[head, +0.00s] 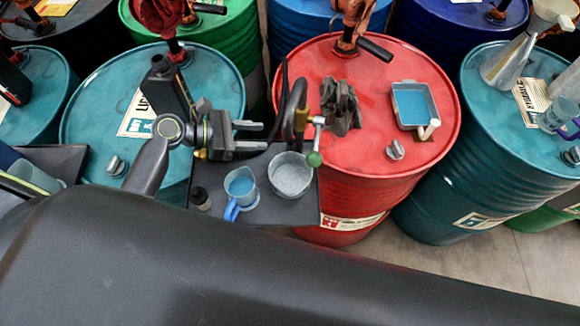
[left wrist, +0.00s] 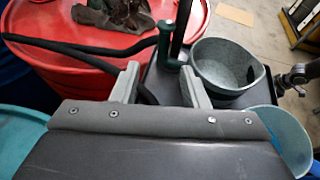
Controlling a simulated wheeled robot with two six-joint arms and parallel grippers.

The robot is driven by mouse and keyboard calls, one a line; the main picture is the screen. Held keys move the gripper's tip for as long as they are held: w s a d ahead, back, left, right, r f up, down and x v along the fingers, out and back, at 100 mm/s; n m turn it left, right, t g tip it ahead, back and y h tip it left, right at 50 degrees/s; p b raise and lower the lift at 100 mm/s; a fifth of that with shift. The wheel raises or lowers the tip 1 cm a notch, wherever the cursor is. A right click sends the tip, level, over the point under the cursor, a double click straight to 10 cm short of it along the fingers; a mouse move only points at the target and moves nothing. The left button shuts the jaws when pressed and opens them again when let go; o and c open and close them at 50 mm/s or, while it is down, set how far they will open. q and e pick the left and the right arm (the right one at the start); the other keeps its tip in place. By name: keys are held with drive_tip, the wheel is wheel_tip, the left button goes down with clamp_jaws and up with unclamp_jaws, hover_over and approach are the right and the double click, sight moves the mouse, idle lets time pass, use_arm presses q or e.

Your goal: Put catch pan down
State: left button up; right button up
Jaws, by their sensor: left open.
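The catch pan, a small rectangular grey pan (head: 411,104) with blue inside and a pale handle, sits on the right part of the red drum's top (head: 370,140) in the head view. I take this to be the catch pan. My left gripper (head: 258,136) is open, its two fingers apart and pointing right, above the dark stand left of the red drum. It is well to the left of the pan and not touching it. In the left wrist view the open fingers (left wrist: 160,88) have no pan between them. My right gripper is not in view.
The dark stand (head: 262,208) holds a blue jug (head: 240,187) and a grey bucket (head: 290,174). A green-knobbed tap (head: 314,158) and dark hose stand close to my left fingers. A crumpled dark rag (head: 340,108) lies on the red drum. Teal drums flank it.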

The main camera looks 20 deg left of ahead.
sight(290, 163)
use_arm(q)
drive_tip(key=shift+x, duration=0.9)
drive_tip(key=shift+d+p, duration=0.25)
drive_tip(key=shift+p, duration=0.05)
drive_tip(key=p+x, duration=0.1)
drive_tip(key=x, duration=0.3)
drive_tip(key=shift+s+d+r+p, duration=0.1)
drive_tip(key=shift+d+r+p, duration=0.05)
drive_tip(key=shift+p, duration=0.15)
drive_tip(key=shift+d+f, duration=0.2)
drive_tip(key=shift+d, duration=0.05)
drive_tip(key=shift+a, duration=0.1)
drive_tip(key=shift+c, duration=0.2)
drive_tip(key=c, duration=0.5)
clamp_jaws()
